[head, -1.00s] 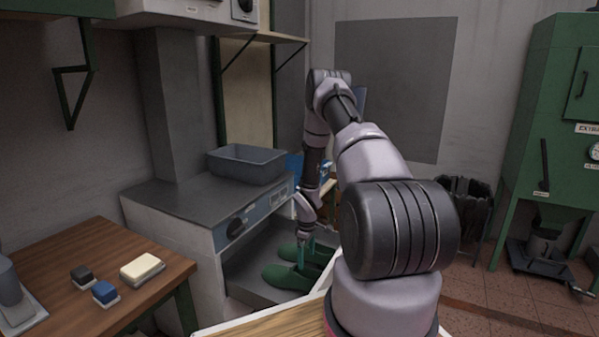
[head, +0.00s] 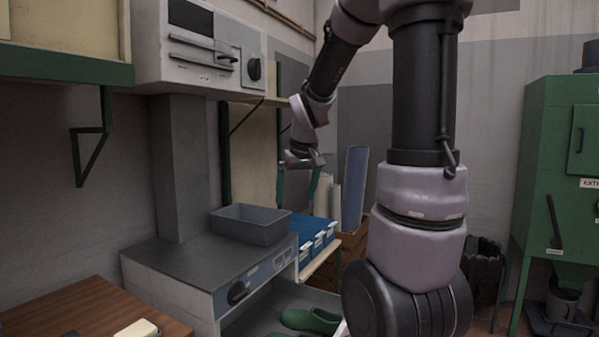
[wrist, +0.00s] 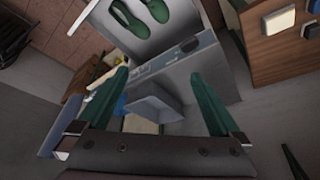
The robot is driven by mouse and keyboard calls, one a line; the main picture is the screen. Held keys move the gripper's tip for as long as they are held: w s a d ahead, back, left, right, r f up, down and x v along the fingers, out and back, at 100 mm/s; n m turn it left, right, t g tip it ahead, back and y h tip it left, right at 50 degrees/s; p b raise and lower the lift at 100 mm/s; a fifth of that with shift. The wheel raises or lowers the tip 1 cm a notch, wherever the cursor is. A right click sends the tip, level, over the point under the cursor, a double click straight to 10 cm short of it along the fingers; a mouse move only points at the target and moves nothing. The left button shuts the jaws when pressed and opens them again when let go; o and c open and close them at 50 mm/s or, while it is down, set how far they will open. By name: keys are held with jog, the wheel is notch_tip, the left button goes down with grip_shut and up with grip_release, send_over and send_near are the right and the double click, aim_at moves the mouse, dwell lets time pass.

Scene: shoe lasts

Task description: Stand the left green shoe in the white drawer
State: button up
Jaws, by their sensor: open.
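Two green shoes lie side by side, openings up, in the pale open drawer (wrist: 168,36) under the machine. In the wrist view, one is the longer-looking shoe (wrist: 132,20) and the other (wrist: 157,9) is cut by the top edge. In the head view, one shoe (head: 311,320) shows at the bottom and only a sliver of the other (head: 279,335). I cannot tell which is the left one. My gripper (head: 298,193) is open and empty, high above the machine top and well clear of the drawer; its green fingers (wrist: 160,75) also show in the wrist view.
A grey bin (head: 250,225) stands on the machine top (head: 185,265). Blue bins (head: 316,235) sit on a shelf behind it. A wooden table (head: 90,320) is at the lower left. The upper machine (head: 205,50) and a green shelf (head: 65,68) overhang on the left.

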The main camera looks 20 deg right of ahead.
jog(key=s+a+r+m+t+y, duration=0.1)
jog(key=s+a+r, duration=0.2)
jog(key=s, duration=0.5)
jog(key=s+a+r+m+t+y, duration=0.1)
jog(key=s+a+r+m, duration=0.1)
jog(key=s+r, duration=0.3)
jog(key=s+a, duration=0.1)
jog(key=s, duration=0.3)
jog(key=shift+s+a+r+t, duration=0.15)
jog(key=shift+a+r+t, duration=0.1)
jog(key=shift+r+t, duration=0.05)
